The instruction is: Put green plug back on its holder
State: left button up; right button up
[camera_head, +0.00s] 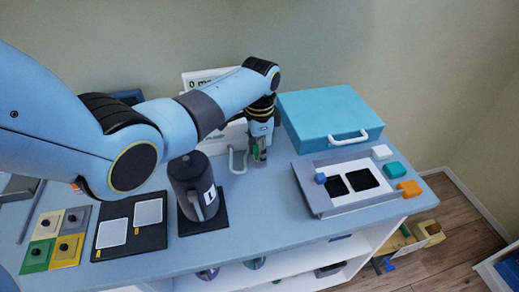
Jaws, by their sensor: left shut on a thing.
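My left gripper (259,158) points down over the back middle of the table and is shut on a small green thing (255,152), which looks like the green plug. The fingers hide most of it, and I cannot tell whether it touches anything below. A white box with a looped white handle or cable (236,162) stands just left of the gripper, partly hidden by my arm. I cannot tell for sure which thing is the plug's holder. My right gripper is not in view.
A teal case (325,115) stands right of the gripper. In front of it is a grey frame (314,198) with dark openings and coloured blocks around it. A dark jug (190,178) stands under my arm. Coloured squares with black knobs (42,252) lie at left. The front middle tabletop is clear.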

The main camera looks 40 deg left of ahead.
pick_arm(q)
jog(key=shift+f, duration=0.4)
dwell(0.3)
jog(key=o, duration=1.4)
jog(key=shift+r, duration=0.1)
jog(key=shift+w, duration=0.1)
